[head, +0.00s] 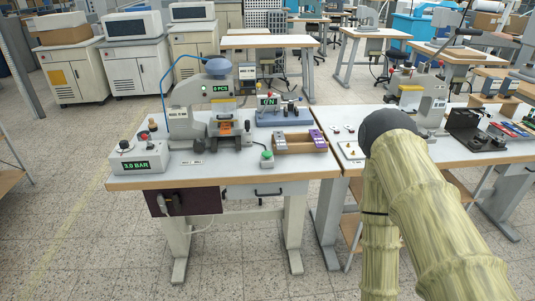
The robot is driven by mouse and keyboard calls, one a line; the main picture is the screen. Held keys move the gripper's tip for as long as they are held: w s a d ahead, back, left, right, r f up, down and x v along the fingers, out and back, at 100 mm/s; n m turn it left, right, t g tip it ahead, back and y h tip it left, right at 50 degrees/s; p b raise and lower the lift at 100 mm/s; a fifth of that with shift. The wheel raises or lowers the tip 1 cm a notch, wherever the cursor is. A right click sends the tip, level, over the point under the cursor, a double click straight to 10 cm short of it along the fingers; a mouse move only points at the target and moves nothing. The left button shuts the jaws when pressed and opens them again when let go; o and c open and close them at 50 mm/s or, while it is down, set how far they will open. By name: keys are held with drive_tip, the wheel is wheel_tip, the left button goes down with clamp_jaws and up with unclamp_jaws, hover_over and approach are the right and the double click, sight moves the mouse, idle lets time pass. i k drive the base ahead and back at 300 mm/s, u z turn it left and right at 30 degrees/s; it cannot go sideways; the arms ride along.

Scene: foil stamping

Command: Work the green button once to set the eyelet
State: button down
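A green button (267,154) sits on a small pale box near the front edge of the left workbench. To its left stands a grey eyelet press (188,112) with a rounded blue-grey top and a display reading 0 PCS. An orange part (226,127) shows at the press's working area; the eyelet itself is too small to make out. My arm, in a yellowish sleeve with a dark rounded joint, rises at the right, apart from the button. My gripper is not visible.
A control box (138,158) reading 3.0 BAR stands at the bench's left. A wooden tray (301,144) with purple pieces lies right of the button, and a blue-based gauge (284,117) stands behind. A second bench (430,150) adjoins at right. Open floor lies in front.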

sight(266, 155)
drive_tip(key=u, duration=0.3)
drive_tip(key=k, duration=0.75)
drive_tip(key=u, duration=0.55)
drive_tip(key=k, duration=0.6)
drive_tip(key=z, duration=0.3)
drive_tip(key=i, duration=0.5)
drive_tip(key=z, duration=0.6)
drive_tip(key=i, duration=1.3)
drive_tip(key=u, duration=0.75)
